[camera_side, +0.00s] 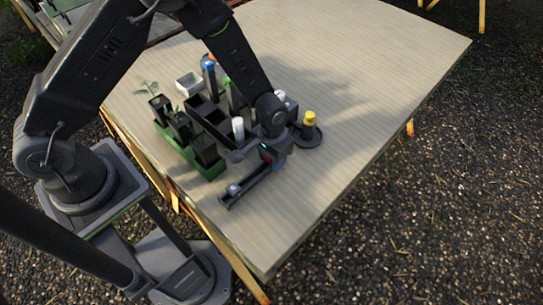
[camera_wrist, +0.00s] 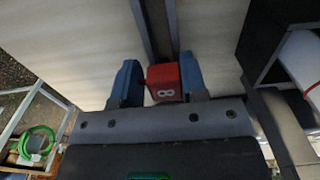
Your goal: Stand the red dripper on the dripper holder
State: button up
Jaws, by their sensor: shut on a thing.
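My gripper (camera_wrist: 160,88) has its blue fingers closed on the two sides of the red dripper (camera_wrist: 164,80), a small red block with a white 8. In the side view my gripper (camera_side: 267,154) is low over the near part of the table, and only a speck of red shows there. A long dark bar (camera_side: 254,185) with a pale block at its near end lies beside and below it. In the wrist view, dark strips (camera_wrist: 148,30) run away behind the dripper. I cannot tell which piece is the dripper holder, or whether the dripper touches anything.
Capped tubes, one blue-topped (camera_side: 208,66), stand behind. A yellow-capped tube (camera_side: 309,120) stands on a round black base to the right. The table's right side is clear (camera_side: 370,70).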

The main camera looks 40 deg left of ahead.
jog(key=o, duration=1)
jog(key=shift+a+f, duration=0.1)
jog(key=shift+f, duration=0.4)
jog(key=r, duration=1.5)
jog(key=shift+d, duration=0.3)
jog(key=s+a+r+t, duration=0.2)
jog(key=s+a+r, duration=0.15)
jog(key=r, duration=0.55)
jog(key=s+a+r+t, duration=0.1)
jog(key=s+a+r, duration=0.1)
jog(key=s+r, duration=0.1)
jog(key=s+a+r+t, duration=0.1)
jog(key=s+a+r, duration=0.2)
jog(key=s, duration=0.3)
jog(key=s+a+r+t, duration=0.1)
jog(key=s+a+r, duration=0.1)
jog(key=s+r, duration=0.2)
jog(key=shift+s+a+r+t, duration=0.3)
jog(key=shift+s+r, duration=0.1)
jog(key=shift+r, duration=0.05)
